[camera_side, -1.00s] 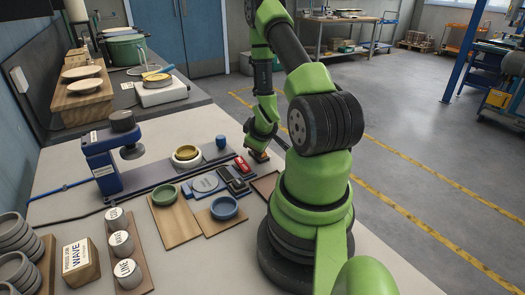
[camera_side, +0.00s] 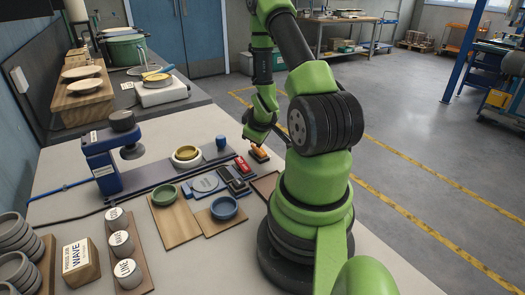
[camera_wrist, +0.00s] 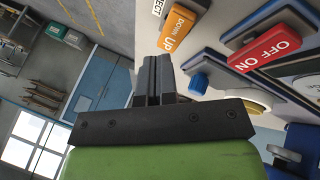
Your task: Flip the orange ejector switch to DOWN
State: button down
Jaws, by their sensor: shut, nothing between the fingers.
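The orange ejector switch (camera_side: 259,152) sits on a dark base near the table's far right edge in the side view. In the wrist view, the orange switch (camera_wrist: 179,29) shows the words DOWN and UP, with UP nearer my fingers. I cannot tell which end is pressed in. A white label ending in "JECT" (camera_wrist: 158,7) is beside it. My gripper (camera_wrist: 152,62) is shut and empty, its fingertips a little short of the switch in the picture. In the side view my wrist is above and behind the switch, and the fingers are hard to make out.
A red OFF/ON switch (camera_wrist: 266,49) is close to the orange one; it also shows in the side view (camera_side: 242,165). A blue knob (camera_side: 221,142), a blue bowl (camera_side: 224,207) and a green bowl (camera_side: 164,194) stand nearby. Open floor lies beyond the table edge.

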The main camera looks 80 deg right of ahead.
aim_at(256, 149)
jog(key=shift+w+d+r, duration=0.1)
jog(key=shift+r, duration=0.65)
jog(key=shift+w+d+r, duration=0.15)
jog(key=shift+r, duration=0.6)
jog(key=shift+w+d+r, duration=0.1)
jog(key=shift+r, duration=0.65)
jog(key=shift+w+a+r, duration=0.1)
jog(key=shift+w+r, duration=0.05)
jog(key=shift+r, duration=0.05)
jog(key=w+a+r+t+y, duration=0.35)
jog(key=w+a+r, duration=0.45)
jog(key=a+r, duration=0.5)
jog(key=s+a+r+y, duration=0.2)
jog(key=s+a+r, duration=0.2)
jog(key=a, duration=0.5)
jog(key=s+a+r+t+y, duration=0.1)
jog(key=s+a+r+y, duration=0.2)
jog(key=a, duration=0.6)
jog(key=s+r, duration=0.1)
jog(key=s, duration=0.1)
jog(key=shift+s+m, duration=0.3)
